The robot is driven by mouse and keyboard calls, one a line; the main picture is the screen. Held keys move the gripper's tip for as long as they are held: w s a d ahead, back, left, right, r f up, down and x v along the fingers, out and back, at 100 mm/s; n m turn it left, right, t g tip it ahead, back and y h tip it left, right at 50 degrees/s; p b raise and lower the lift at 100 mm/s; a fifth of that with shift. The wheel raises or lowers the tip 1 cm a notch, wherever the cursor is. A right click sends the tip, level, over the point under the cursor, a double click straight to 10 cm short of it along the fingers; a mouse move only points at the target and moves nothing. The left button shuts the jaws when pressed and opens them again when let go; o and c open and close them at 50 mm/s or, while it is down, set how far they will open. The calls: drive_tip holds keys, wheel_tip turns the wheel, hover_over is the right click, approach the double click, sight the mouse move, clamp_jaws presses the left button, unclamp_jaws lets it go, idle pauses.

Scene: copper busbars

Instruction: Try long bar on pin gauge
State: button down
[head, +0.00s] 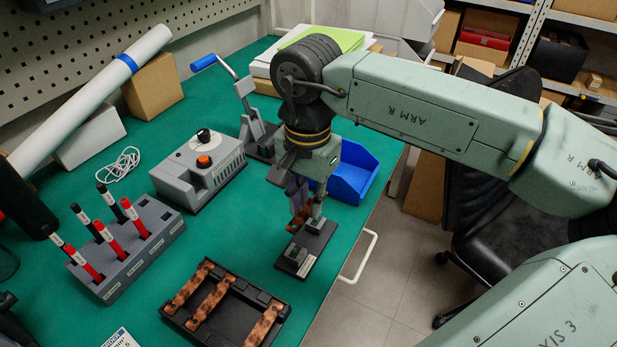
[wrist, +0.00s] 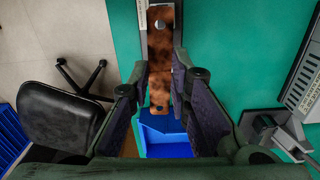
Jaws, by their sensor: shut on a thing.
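My gripper (head: 303,196) points down over the pin gauge (head: 319,243), a dark plate with small grey blocks near the table's right edge. It is shut on a mottled copper bar (head: 298,222), partly hidden by the fingers in the head view. In the wrist view the bar (wrist: 160,80) runs lengthwise between the fingers (wrist: 161,70), with a hole at its near end and a round silver pin or stud near its far end. I cannot tell whether the bar is seated on the pins.
A black tray (head: 252,290) with copper bars lies in front. A blue bin (head: 350,180) is close behind my gripper. A grey control box (head: 198,170), a toggle clamp (head: 258,135) and a rack of red and black pens (head: 130,255) stand left. A chair is beyond the table edge.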

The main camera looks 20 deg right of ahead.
sight(305, 207)
drive_tip(key=shift+w+a+n, duration=0.15)
drive_tip(key=shift+w+n, duration=0.15)
drive_tip(key=shift+n, duration=0.1)
drive_tip(key=shift+f+b, duration=1.85)
drive_tip(key=shift+f, duration=1.2)
drive_tip(key=shift+f+b, duration=0.7)
drive_tip(key=shift+b, duration=0.35)
drive_tip(key=c, duration=1.4)
unclamp_jaws()
drive_tip(key=shift+r, duration=0.1)
drive_tip(key=shift+r+p, duration=0.85)
drive_tip(key=shift+r, duration=0.6)
